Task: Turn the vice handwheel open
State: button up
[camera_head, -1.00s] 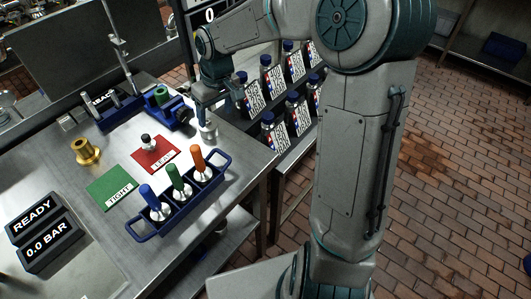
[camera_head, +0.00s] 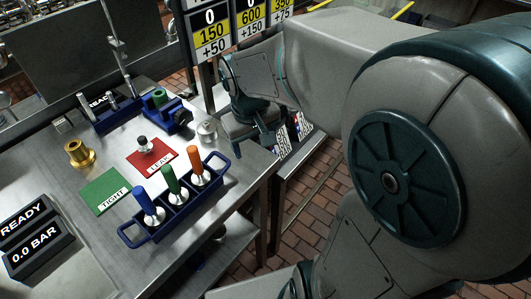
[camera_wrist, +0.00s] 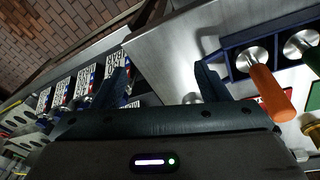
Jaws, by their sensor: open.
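The blue vice (camera_head: 168,116) stands at the back right of the steel bench, with a green ring-shaped part (camera_head: 160,97) at its jaws. Its handwheel is too small to make out clearly in the head view. The vice is not visible in the wrist view. My gripper (camera_head: 262,138) is off the bench's right edge, to the right of the vice and apart from it. In the wrist view my gripper (camera_wrist: 163,78) has its two dark fingers spread wide, with nothing between them.
A blue rack (camera_head: 165,228) holds blue, green and orange-handled tools; the orange handle (camera_wrist: 270,92) is near my right finger in the wrist view. A silver cylinder (camera_head: 207,131) stands near the bench edge. Labelled bottles (camera_wrist: 88,78) line a lower shelf. Green (camera_head: 105,192) and red mats lie flat.

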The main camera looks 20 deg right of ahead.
jog(key=shift+m, duration=0.6)
jog(key=shift+s+d+f+b, duration=0.15)
jog(key=shift+s+d, duration=0.25)
jog(key=shift+s, duration=0.55)
jog(key=shift+s+d+b, duration=0.25)
jog(key=shift+s+d, duration=0.15)
jog(key=shift+s, duration=0.55)
